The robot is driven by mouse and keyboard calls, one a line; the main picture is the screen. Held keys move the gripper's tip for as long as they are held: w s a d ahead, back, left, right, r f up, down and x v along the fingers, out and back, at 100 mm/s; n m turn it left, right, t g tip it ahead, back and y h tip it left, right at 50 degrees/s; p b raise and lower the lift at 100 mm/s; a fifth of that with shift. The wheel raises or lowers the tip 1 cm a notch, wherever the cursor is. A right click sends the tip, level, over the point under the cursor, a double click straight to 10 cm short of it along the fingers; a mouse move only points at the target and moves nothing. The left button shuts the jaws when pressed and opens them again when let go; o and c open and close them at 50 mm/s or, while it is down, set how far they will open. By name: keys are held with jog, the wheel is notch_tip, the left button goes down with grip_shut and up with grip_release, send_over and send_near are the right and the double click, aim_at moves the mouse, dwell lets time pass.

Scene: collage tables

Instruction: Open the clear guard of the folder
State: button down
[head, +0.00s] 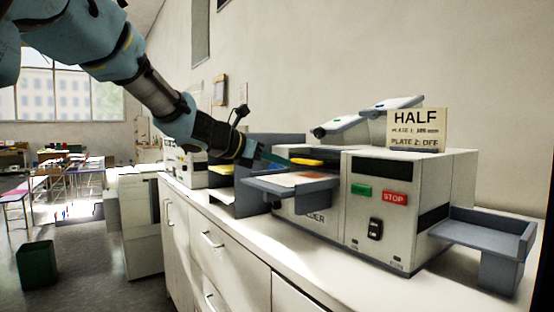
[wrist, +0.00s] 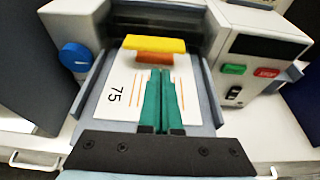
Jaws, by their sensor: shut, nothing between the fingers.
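The folder (head: 345,225) is a white and grey machine on the counter, and it fills the upper part of the wrist view (wrist: 240,50). Its grey feed tray (head: 265,187) holds paper marked 75 (wrist: 113,97). A yellow bar (head: 310,162) lies across the inner end of the paper, with an orange piece (wrist: 155,57) below it in the wrist view (wrist: 155,43). I cannot make out the clear guard's panel. My gripper (head: 285,163) is above the tray, its teal fingers shut and empty, tips pointing at the yellow bar in the wrist view (wrist: 160,72).
A green button (head: 361,190), a red STOP button (head: 394,198) and a black switch (head: 375,229) are on the front. A HALF sign (head: 417,128) stands on top. A grey output tray (head: 485,233) sticks out at right. A blue knob (wrist: 75,57) is left of the feed tray.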

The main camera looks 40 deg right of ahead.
aim_at(300, 178)
jog(key=p+x, duration=0.1)
jog(key=x, duration=0.6)
jog(key=shift+r+p, duration=0.1)
jog(key=shift+p, duration=0.2)
